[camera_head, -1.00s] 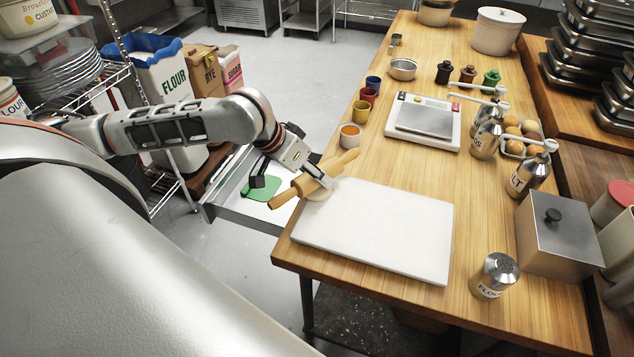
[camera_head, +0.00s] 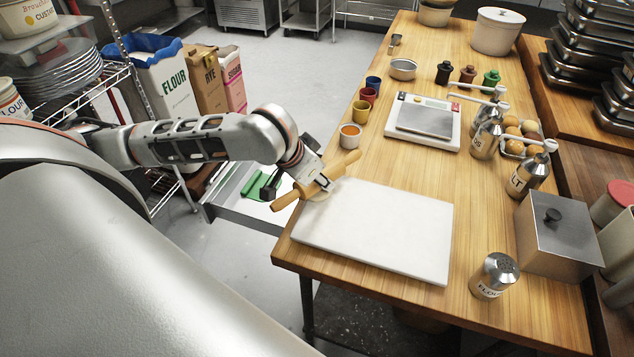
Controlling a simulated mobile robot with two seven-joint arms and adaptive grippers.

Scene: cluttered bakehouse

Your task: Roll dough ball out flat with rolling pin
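A wooden rolling pin (camera_head: 290,199) is held slanted at the left corner of the white board (camera_head: 385,235). My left gripper (camera_head: 322,183) is shut around the middle of the pin from above. A pale dough piece (camera_head: 319,196) shows partly under the pin at the board's corner; the pin and gripper hide most of it, so I cannot tell its shape or whether the pin presses on it. The rest of the board is bare. My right gripper is not in view.
A scale (camera_head: 425,122), an orange-filled cup (camera_head: 350,135) and small coloured cups stand behind the board. A flour shaker (camera_head: 494,276) and metal box (camera_head: 555,235) stand to its right. An open drawer (camera_head: 240,212) with a green item (camera_head: 262,187) lies left of the table.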

